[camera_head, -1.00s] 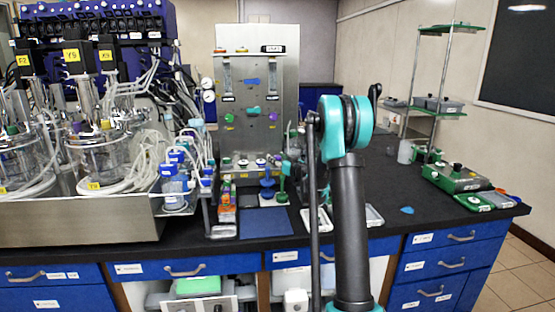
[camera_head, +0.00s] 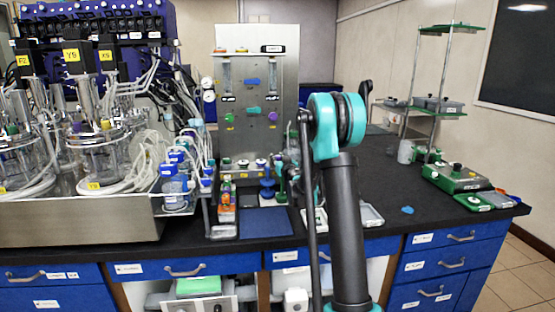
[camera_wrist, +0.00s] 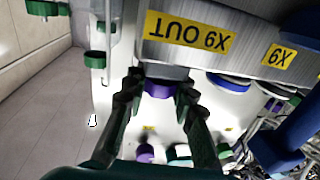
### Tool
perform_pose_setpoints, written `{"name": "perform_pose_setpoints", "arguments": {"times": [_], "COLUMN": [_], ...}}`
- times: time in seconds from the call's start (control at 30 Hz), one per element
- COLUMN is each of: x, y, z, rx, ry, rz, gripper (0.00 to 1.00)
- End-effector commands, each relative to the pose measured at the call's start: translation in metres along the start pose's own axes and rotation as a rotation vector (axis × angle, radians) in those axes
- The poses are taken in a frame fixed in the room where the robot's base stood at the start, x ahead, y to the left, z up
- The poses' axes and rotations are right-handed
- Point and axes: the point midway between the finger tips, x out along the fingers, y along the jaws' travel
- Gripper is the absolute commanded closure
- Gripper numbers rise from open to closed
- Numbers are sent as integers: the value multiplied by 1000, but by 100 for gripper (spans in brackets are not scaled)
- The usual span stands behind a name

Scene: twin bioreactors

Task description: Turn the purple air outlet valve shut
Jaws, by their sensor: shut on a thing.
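The purple air outlet valve (camera_wrist: 160,88) shows in the wrist view as a purple knob on the metal front, beside an upside-down yellow label with "OUT" on it. My gripper (camera_wrist: 158,92) has one finger on each side of the knob and is shut on it. The knob's lower side faces the camera, so its exact turn angle cannot be told. In the head view my arm hides the gripper and the held knob.
The metal panel (camera_head: 288,72) stands behind with coloured knobs. Blue (camera_wrist: 229,82) and green knobs sit close to my fingers. Bioreactor vessels (camera_head: 95,150) with loose tubing fill the left. The bench right of my arm is mostly clear, with a green-based device (camera_head: 455,178) farther right.

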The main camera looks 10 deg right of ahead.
Motion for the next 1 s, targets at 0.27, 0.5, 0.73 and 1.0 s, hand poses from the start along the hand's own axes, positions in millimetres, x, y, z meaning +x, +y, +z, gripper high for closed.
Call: {"name": "perform_pose_setpoints", "arguments": {"times": [0.27, 0.5, 0.73, 1.0], "x": [0, 0, 0, -9], "y": [0, 0, 0, 0], "z": [0, 0, 0, 0], "rx": [0, 0, 0, 0], "ry": [0, 0, 0, 0], "rz": [31, 30, 30, 30], "gripper": [100, 63, 52, 52]}}
